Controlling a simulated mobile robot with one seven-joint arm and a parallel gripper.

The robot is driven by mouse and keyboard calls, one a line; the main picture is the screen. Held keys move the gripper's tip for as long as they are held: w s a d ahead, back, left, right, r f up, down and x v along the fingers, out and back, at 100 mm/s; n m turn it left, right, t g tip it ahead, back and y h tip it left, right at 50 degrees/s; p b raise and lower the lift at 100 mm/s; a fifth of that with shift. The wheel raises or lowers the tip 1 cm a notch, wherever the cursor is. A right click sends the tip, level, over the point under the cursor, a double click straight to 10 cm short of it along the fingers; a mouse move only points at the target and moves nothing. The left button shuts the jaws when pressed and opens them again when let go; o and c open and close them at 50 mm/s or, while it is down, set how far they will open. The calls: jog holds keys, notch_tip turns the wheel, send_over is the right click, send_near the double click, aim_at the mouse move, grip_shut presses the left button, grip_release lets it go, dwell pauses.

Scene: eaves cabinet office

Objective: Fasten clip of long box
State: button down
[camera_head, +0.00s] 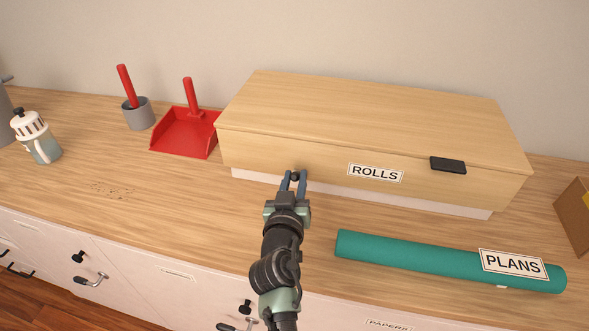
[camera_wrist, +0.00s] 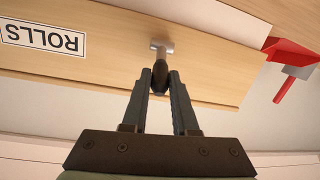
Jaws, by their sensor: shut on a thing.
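The long box (camera_head: 290,153) is pale wood with a white base and a ROLLS label (camera_head: 375,172). Its wooden lid (camera_head: 370,110) is down. My gripper (camera_head: 294,177) is at the box's front, left of the label. In the wrist view, which sees the box upside down, my gripper (camera_wrist: 160,82) is shut on a dark rounded piece of a clip (camera_wrist: 161,47) with a small grey metal mount on the box front. The fingers hide part of the clip. A flat black piece (camera_head: 447,165) sits at the lid's front edge, right of the label.
A teal roll (camera_head: 410,256) with a PLANS label lies in front of the box, right of my arm. A red dustpan (camera_head: 185,135) and a grey cup (camera_head: 139,115) stand left of the box, with a white-lidded jar (camera_head: 42,146) farther left.

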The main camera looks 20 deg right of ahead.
aim_at(296, 172)
jog(key=r+p, duration=0.1)
jog(key=p, duration=0.1)
jog(key=r+g+p, duration=0.1)
jog(key=p, duration=0.2)
jog(key=shift+w+d+g+y, duration=0.15)
jog(key=shift+w+g+y, duration=0.15)
jog(key=shift+y, duration=0.1)
jog(key=g+p, duration=0.1)
jog(key=p, duration=0.1)
jog(key=y+p, duration=0.1)
jog(key=p, duration=0.2)
jog(key=shift+w+d+r+g+p, duration=0.25)
jog(key=shift+w+r+g+p, duration=0.05)
jog(key=shift+w+g+p, duration=0.1)
jog(key=shift+w+d+r+g+y+p, duration=0.15)
jog(key=shift+g+y+p, duration=0.1)
jog(key=shift+g+p, duration=0.25)
jog(key=shift+w+d+f+g+y+p, duration=0.15)
jog(key=shift+g+y+p, duration=0.15)
jog(key=shift+p, duration=0.3)
jog(key=shift+w+d+r+m+g+y+p, duration=0.15)
jog(key=shift+w+d+m+g+y+p, duration=0.2)
jog(key=shift+g+y, duration=0.35)
jog(key=shift+w+a, duration=0.1)
jog(key=c, duration=0.7)
grip_release()
